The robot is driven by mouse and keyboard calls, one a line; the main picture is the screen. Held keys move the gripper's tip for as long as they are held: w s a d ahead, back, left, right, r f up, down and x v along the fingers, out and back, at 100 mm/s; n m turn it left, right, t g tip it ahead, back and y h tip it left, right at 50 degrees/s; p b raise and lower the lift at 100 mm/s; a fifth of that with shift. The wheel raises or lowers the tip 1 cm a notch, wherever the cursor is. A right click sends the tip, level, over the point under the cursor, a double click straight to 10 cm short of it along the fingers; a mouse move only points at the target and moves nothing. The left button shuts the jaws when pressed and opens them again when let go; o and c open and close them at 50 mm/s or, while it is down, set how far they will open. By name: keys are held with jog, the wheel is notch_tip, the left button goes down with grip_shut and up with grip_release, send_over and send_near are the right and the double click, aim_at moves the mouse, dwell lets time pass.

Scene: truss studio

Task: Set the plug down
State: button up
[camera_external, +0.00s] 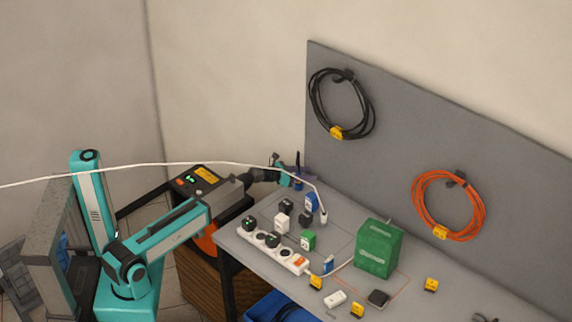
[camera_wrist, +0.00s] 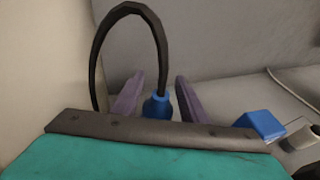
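A blue plug (camera_wrist: 157,106) with a thick black cable (camera_wrist: 128,12) shows in the wrist view, between the two purple fingers of my gripper (camera_wrist: 160,92). The cable arches up from the plug and comes down on the left. A narrow gap shows on each side of the plug, so the fingers look open around it. The plug's lower end is hidden behind the dark bar of my wrist.
The grey table (camera_external: 345,292) carries a white power strip (camera_external: 285,258), several small plugs and adapters, and a green box (camera_external: 379,248). A white cable crosses to a white plug (camera_external: 323,216) near my gripper. The wall board (camera_external: 390,130) holds black and orange cable coils. A blue block (camera_wrist: 260,124) lies right of my fingers.

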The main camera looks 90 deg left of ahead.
grip_shut()
jog(key=shift+r, duration=0.1)
jog(key=s+d+r+b, duration=0.1)
jog(key=s+d+r, duration=0.4)
jog(key=s+d, duration=0.5)
jog(key=shift+s, duration=1.25)
jog(key=shift+f, duration=0.1)
dwell(0.4)
